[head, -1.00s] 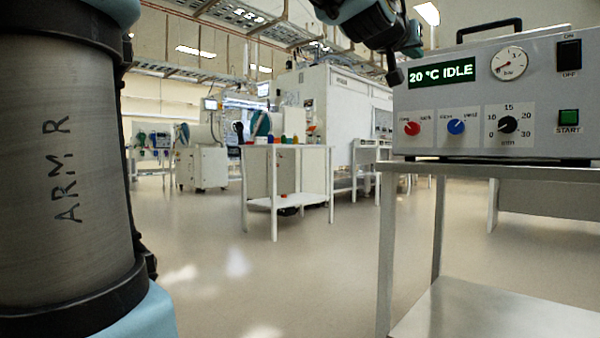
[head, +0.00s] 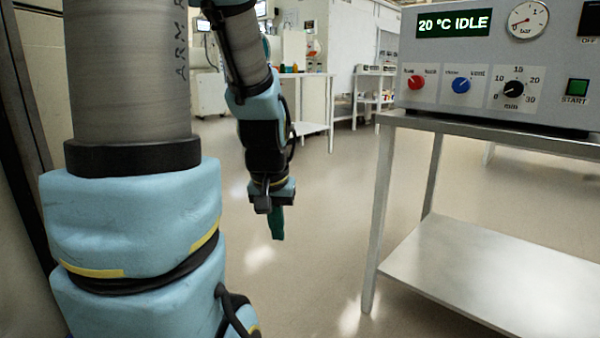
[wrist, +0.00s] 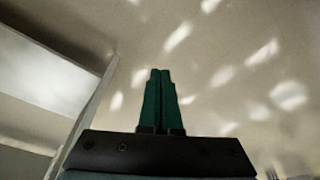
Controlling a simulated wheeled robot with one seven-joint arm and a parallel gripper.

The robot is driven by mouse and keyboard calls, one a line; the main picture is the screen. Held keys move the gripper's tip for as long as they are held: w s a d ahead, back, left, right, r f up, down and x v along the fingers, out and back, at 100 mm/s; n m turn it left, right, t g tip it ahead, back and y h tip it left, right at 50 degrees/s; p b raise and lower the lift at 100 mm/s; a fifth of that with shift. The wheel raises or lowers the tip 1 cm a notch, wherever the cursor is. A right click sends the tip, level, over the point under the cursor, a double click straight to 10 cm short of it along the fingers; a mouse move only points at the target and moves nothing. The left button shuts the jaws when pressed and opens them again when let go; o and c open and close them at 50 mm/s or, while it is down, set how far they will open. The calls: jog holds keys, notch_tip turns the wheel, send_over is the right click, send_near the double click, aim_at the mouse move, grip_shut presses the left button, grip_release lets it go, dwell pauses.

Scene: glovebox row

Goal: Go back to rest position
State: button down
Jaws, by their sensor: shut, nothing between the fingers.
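My gripper (head: 277,225) hangs below my folded arm in the head view, left of the metal table, pointing down over open floor. In the wrist view its two green fingers (wrist: 159,85) are together with nothing between them. A grey control box (head: 490,65) stands on the metal table at the right. Its display reads "20 °C IDLE". It has a pressure gauge (head: 527,19), a red knob (head: 416,82), a blue knob (head: 461,85), a black timer dial (head: 513,89) and a green START button (head: 577,87). The gripper is apart from the box and table.
The metal table (head: 425,122) has a lower shelf (head: 490,270) and legs close to the right of my gripper. A white table (head: 310,128) with small coloured items stands farther back. The beige floor (head: 320,200) between is clear.

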jog(key=s+a+f+g, duration=0.1)
jog(key=s+a+g, duration=0.15)
jog(key=s, duration=0.25)
notch_tip(320, 180, up, 38)
jog(key=w+t+p, duration=0.1)
jog(key=p, duration=3.7)
jog(key=shift+w+d+f, duration=0.2)
